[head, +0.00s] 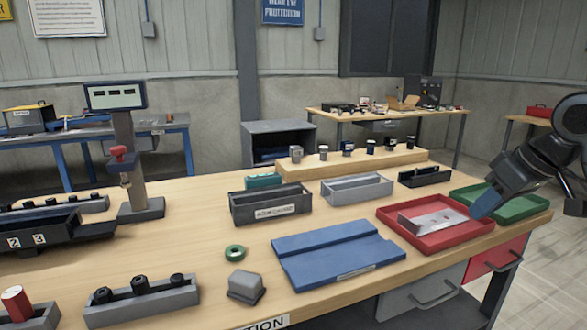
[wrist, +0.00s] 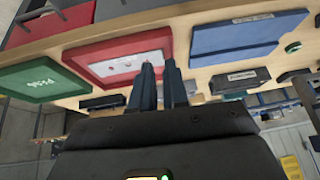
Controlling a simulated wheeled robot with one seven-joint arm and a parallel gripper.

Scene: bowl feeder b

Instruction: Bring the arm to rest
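My gripper (head: 484,204) is at the right of the head view, above the table between the red tray (head: 426,243) and the green tray (head: 520,208). In the wrist view its two dark fingers (wrist: 160,72) stand a little apart, with nothing seen between them. A grey metal plate with holes (head: 438,220) lies in the red tray, and it also shows in the wrist view (wrist: 125,64). My arm reaches in from the right edge of the head view.
A blue slab (head: 335,250) lies left of the red tray. Dark and grey bins (head: 270,207) stand behind it. A display post (head: 125,150) rises at left. A wooden riser (head: 350,163) with several small cylinders is at the back.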

